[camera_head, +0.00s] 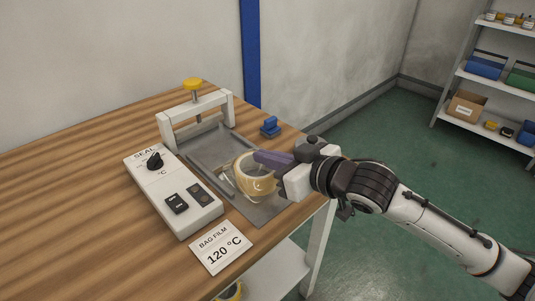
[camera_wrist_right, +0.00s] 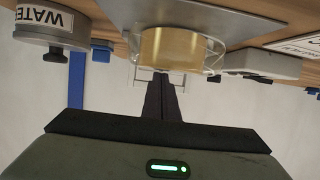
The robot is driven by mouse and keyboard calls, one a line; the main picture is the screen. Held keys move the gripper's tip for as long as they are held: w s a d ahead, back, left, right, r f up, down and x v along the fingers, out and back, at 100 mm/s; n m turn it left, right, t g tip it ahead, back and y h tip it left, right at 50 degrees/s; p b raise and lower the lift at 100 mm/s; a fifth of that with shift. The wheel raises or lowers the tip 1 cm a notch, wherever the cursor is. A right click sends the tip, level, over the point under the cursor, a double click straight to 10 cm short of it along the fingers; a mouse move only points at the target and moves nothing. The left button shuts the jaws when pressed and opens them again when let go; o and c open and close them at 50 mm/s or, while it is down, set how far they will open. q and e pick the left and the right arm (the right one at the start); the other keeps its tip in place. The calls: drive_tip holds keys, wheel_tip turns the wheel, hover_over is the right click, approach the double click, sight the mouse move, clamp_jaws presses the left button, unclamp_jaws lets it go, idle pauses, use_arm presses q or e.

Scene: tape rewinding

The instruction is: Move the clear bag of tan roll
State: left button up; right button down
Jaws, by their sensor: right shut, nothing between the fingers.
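The clear bag of tan roll (camera_head: 258,184) stands on the grey metal plate (camera_head: 262,211) near the table's right edge. Clear film shows at its left side. In the right wrist view the roll (camera_wrist_right: 178,49) is tan-gold, with clear film at its right edge. My right gripper (camera_head: 262,158) reaches in from the right, its dark fingers at the roll's upper rim. In the wrist view its fingers (camera_wrist_right: 160,83) are together with nothing between them, and the roll is just beyond the tips. I cannot tell whether they touch it. My left gripper is out of view.
A white sealer box (camera_head: 172,190) and a press frame with a yellow knob (camera_head: 193,84) stand beside the plate. A "120 °C" card (camera_head: 221,247) lies in front. A blue block (camera_head: 270,126) sits behind. A "WATER" container (camera_wrist_right: 50,31) shows in the wrist view. The table's left is clear.

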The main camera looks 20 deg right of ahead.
drive_tip(key=shift+s+r+p, duration=0.15)
drive_tip(key=shift+p, duration=0.55)
drive_tip(key=v, duration=1)
drive_tip(key=shift+r, duration=0.1)
